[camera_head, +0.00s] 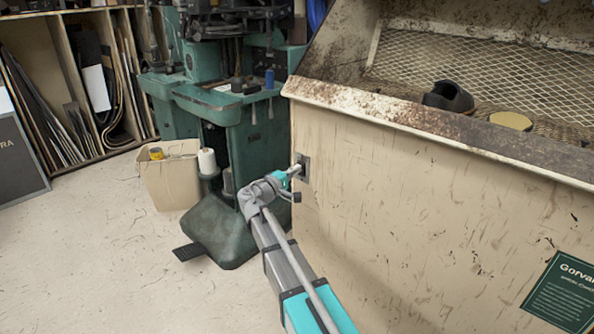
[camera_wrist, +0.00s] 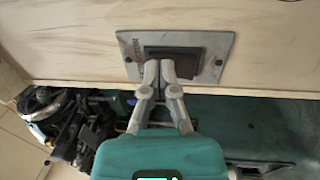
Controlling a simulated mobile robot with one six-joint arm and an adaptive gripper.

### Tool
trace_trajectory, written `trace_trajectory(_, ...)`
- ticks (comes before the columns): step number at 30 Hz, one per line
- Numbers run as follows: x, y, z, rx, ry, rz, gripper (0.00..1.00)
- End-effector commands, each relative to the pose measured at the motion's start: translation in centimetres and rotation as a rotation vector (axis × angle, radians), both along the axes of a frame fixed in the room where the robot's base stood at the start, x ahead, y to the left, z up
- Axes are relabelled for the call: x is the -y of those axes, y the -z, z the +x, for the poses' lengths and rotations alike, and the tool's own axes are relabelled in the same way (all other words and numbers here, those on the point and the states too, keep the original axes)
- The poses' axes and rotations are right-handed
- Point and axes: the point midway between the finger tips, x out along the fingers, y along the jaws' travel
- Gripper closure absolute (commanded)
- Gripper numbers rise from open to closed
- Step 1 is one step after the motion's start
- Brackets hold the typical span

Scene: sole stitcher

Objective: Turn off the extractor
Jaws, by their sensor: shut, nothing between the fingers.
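The extractor (camera_head: 400,200) is a large cream bench with a mesh grille top, on the right in the head view. A switch plate (camera_head: 304,166) is set in its side, near the left corner. In the wrist view the grey plate (camera_wrist: 222,47) carries a dark rocker switch (camera_wrist: 188,58). My gripper (camera_head: 297,170) is shut and empty, with its fingertips at the plate. In the wrist view the gripper (camera_wrist: 159,66) has its fingertips together over the lower left part of the rocker. I cannot tell whether they touch it. The fingers hide part of the rocker.
A green stitching machine (camera_head: 245,140) stands left of the extractor, close to my arm. A cream bin (camera_head: 172,180) stands beside it. A dark shoe part (camera_head: 449,97) and a round tin (camera_head: 511,120) lie on the grille. The floor (camera_head: 95,255) at the left is clear.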

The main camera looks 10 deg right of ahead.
Motion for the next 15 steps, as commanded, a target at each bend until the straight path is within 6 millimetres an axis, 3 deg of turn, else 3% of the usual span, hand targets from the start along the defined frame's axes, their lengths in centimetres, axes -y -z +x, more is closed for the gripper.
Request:
trace_trajectory(8,-0.4,0.0,-0.1,0.000,-0.002,0.000,1.00)
trace_trajectory(15,-1.8,-0.3,-0.9,0.000,0.000,0.000,1.00)
